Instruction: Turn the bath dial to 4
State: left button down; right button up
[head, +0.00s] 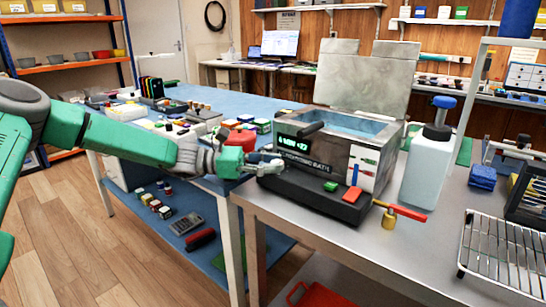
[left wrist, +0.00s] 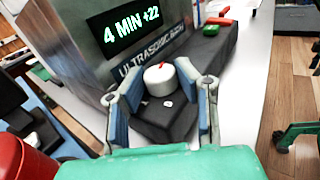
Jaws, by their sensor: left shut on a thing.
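The ultrasonic bath (head: 335,150) is a grey metal box with its lid raised, on the metal table. Its green display (head: 297,146) reads 4 MIN +22, as in the left wrist view (left wrist: 130,25). The bath dial (left wrist: 160,79) is a white round knob with a red mark on top, on the dark front ledge. My left gripper (head: 268,164) is at the ledge's left end. In the left wrist view its fingers (left wrist: 162,88) stand on both sides of the dial, shut on it. The head view mostly hides the dial behind the fingers. My right gripper is not in view.
A green button (head: 330,186) and a red one (head: 352,194) sit on the ledge. A red-handled valve (head: 400,211) is at its right. A white bottle (head: 428,167) stands right of the bath. A wire rack (head: 505,255) lies farther right. A blue-topped table (head: 230,104) adjoins behind.

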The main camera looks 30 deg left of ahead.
pick_arm(q)
jog(key=shift+w+a+m+g+h, duration=0.2)
jog(key=shift+m+g+h, duration=0.35)
jog(key=shift+g, duration=0.25)
jog(key=shift+m+g, duration=0.25)
jog(key=shift+g, duration=0.05)
jog(key=c, duration=1.2)
grip_release()
jog(key=shift+s+a, duration=0.2)
jog(key=shift+a, duration=0.3)
jog(key=v, duration=0.7)
